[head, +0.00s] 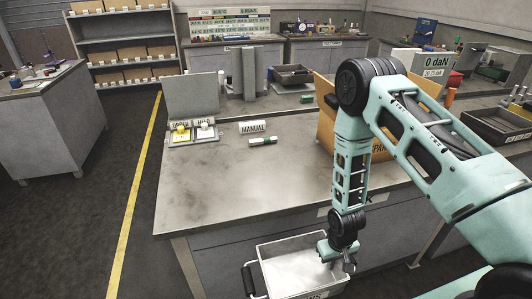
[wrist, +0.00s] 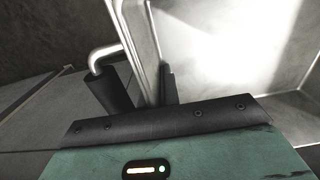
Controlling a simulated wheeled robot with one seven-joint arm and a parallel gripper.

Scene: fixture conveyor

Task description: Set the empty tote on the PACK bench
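The tote (head: 286,247) is a pale grey open box at the bottom of the head view, in front of the central bench, and its visible inside is empty. It has a black handle (head: 247,279) on its left side. My gripper (head: 347,263) is at the tote's right end. In the wrist view a handle with a black grip (wrist: 109,91) and the tote's wall (wrist: 141,45) lie right at my gripper. One dark finger (wrist: 168,84) shows on the tote's inner side; the other is not clear. The central bench (head: 215,190) has an edge label (head: 378,197) mostly hidden by my arm; I cannot read PACK.
The bench's left front top is bare. Another bench (head: 48,130) is at far left, beyond a yellow floor line (head: 133,200).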

